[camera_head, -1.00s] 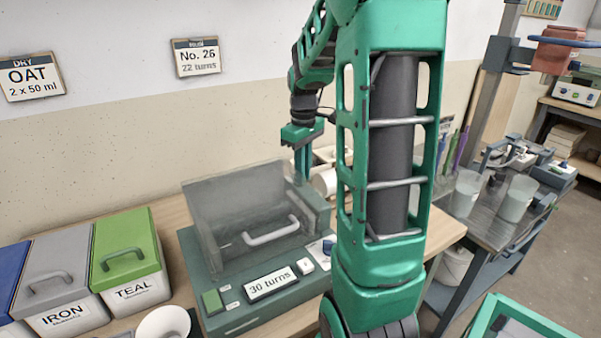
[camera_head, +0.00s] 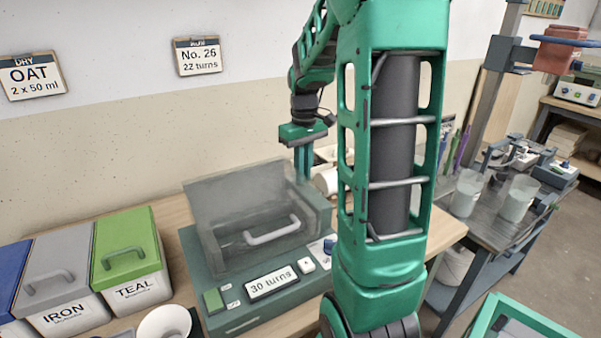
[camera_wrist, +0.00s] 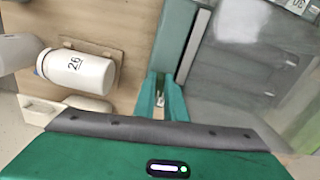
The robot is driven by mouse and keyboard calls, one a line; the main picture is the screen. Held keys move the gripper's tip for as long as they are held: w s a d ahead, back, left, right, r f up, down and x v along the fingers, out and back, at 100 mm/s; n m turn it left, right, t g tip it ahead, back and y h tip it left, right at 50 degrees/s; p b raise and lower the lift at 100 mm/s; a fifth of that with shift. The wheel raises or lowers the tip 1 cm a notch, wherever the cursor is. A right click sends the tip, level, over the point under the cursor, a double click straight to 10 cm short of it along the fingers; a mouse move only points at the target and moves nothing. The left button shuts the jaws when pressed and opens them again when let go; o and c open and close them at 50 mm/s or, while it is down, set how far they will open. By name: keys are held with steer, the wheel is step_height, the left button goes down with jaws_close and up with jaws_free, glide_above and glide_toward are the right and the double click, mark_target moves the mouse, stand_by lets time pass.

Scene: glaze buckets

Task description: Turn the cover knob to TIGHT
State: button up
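The machine (camera_head: 222,319) is a dark green box with a see-through grey cover (camera_head: 225,205) that bears a light grey handle (camera_head: 272,230). A small blue knob (camera_head: 329,246) sits on a white label plate at its front right, beside my arm. The plate's marks are too small to read. My gripper (camera_head: 304,178) points down near the machine's back right corner, well behind the blue knob. In the wrist view its green fingers (camera_wrist: 161,98) stand a little apart, beside the machine's edge (camera_wrist: 195,45). A small whitish shape shows between them; I cannot tell what it is.
A white jar marked 26 (camera_wrist: 78,72) lies close to my gripper on the wooden table. The TEAL bin (camera_head: 130,262) and IRON bin (camera_head: 60,290) stand left.

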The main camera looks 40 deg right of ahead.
steer(key=shift+o, duration=0.7)
